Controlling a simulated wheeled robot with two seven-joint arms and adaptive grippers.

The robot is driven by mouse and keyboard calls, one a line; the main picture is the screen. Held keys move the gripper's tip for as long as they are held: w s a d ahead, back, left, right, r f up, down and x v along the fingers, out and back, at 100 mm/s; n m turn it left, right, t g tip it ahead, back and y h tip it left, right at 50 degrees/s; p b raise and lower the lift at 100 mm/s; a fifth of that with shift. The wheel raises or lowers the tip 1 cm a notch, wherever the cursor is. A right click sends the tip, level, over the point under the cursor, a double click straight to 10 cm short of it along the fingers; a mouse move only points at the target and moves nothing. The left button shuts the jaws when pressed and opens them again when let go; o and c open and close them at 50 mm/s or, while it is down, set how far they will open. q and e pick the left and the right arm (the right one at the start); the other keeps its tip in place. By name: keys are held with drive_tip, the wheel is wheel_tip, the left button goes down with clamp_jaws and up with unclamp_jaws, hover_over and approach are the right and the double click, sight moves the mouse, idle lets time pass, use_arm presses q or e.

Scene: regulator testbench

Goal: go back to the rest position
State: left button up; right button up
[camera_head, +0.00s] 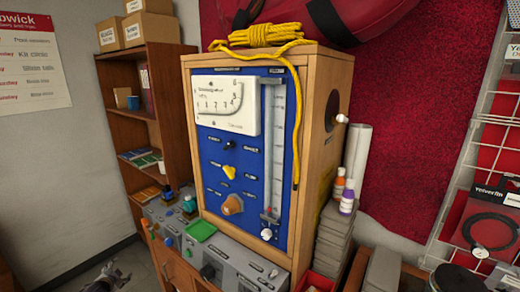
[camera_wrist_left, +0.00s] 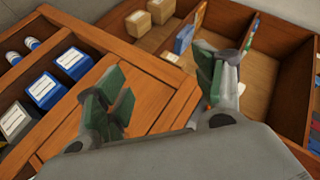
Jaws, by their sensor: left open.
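My left gripper (camera_head: 108,277) shows at the bottom left of the head view, low beside the bench and apart from it. In the left wrist view my left gripper (camera_wrist_left: 165,88) has its two green-padded fingers spread wide, with nothing between them. My right gripper is in neither view. The regulator testbench (camera_head: 243,160), a wooden cabinet with a blue panel, a white gauge, knobs and a vertical tube, stands in the middle of the head view.
A wooden bookshelf (camera_head: 128,112) stands behind on the left. Grey control boxes (camera_head: 235,262) sit in front of the testbench. A wire rack (camera_head: 465,150) is on the right. Open floor (camera_head: 115,262) shows at lower left. Wooden shelving (camera_wrist_left: 165,55) lies beyond the fingers in the wrist view.

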use_arm(q)
drive_tip(key=s+d+f+n+g, duration=0.15)
drive_tip(key=s+d+f, duration=0.25)
drive_tip(key=s+f, duration=0.55)
drive_tip(key=s+d+f+n+g+h, duration=0.1)
drive_tip(key=s+d+f+g, duration=0.1)
drive_tip(key=s+d+f, duration=0.55)
drive_tip(key=s+d+f+n+g, duration=0.1)
drive_tip(key=s+f+g, duration=0.1)
drive_tip(key=s+f, duration=1)
drive_tip(key=s+d+f+g+h, duration=0.1)
drive_tip(key=s+d+f, duration=0.3)
drive_tip(key=s+d, duration=0.3)
drive_tip(key=s+d+f+n+g+h, duration=0.1)
drive_tip(key=s+d+f, duration=0.4)
drive_tip(key=s, duration=1)
drive_tip(key=s+d+f+g, duration=0.3)
drive_tip(key=s+d+f, duration=0.1)
drive_tip(key=s+d, duration=0.5)
drive_tip(key=shift+s+d+f+n+h, duration=0.3)
drive_tip(key=shift+s+f+n+h, duration=0.1)
drive_tip(key=shift+s, duration=0.85)
drive_tip(key=shift+c, duration=0.3)
